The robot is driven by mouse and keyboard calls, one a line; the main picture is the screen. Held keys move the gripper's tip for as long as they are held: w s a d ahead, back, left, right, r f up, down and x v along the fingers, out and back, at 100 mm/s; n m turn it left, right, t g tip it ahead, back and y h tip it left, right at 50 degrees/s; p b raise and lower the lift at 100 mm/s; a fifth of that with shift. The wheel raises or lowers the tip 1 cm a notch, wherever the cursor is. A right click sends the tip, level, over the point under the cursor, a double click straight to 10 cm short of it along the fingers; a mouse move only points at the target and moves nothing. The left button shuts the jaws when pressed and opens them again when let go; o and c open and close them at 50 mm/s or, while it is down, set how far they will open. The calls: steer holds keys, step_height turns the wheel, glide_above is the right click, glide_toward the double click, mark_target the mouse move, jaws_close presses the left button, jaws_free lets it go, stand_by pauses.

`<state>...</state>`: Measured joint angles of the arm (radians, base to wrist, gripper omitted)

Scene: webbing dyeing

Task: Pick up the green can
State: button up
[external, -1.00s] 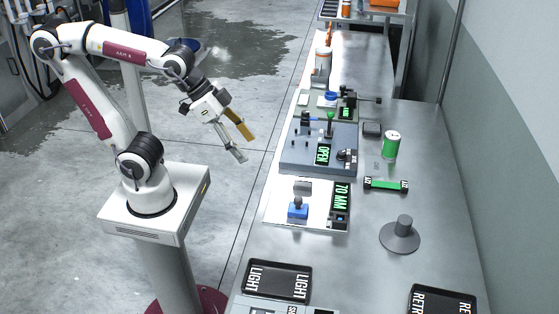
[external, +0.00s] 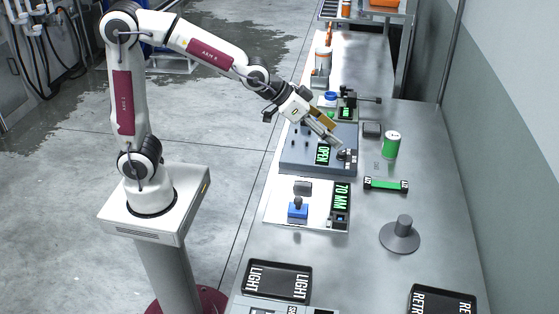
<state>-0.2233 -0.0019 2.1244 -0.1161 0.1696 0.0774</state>
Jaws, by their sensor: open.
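The green can (external: 391,146) stands upright on the metal table, right of the grey device with the "OPEN" display. It has a pale top and a green side. My gripper (external: 330,131) is open and empty above that grey device, to the left of the can and apart from it. One finger looks yellowish and the other grey. The gripper hides part of the device's top.
The grey device (external: 290,158) lies under my gripper. A small dark box (external: 371,130) sits just left of the can. A green bar with black ends (external: 386,185) and a grey round-based post (external: 400,237) lie nearer. Black trays (external: 279,281) stand at the front.

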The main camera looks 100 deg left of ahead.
steer(key=w+a+f+n+t+y, duration=0.1)
steer(key=w+a+f, duration=0.2)
steer(key=w+a, duration=0.25)
steer(key=w+a+f+n+y, duration=0.1)
steer(key=w+a+f, duration=0.2)
steer(key=w+a, duration=0.25)
steer(key=n+t+y, duration=0.1)
steer(key=n+y, duration=0.1)
steer(key=y, duration=0.1)
glide_toward(391, 135)
steer(key=shift+w+f, duration=0.2)
steer(key=shift+w, duration=0.85)
steer(key=shift+x, duration=1.25)
steer(key=shift+a, duration=0.1)
steer(key=shift+s+a+x, duration=0.1)
steer(key=shift+x, duration=0.7)
steer(key=shift+s+a+x, duration=0.1)
steer(key=shift+x, duration=1.65)
steer(key=shift+f, duration=0.1)
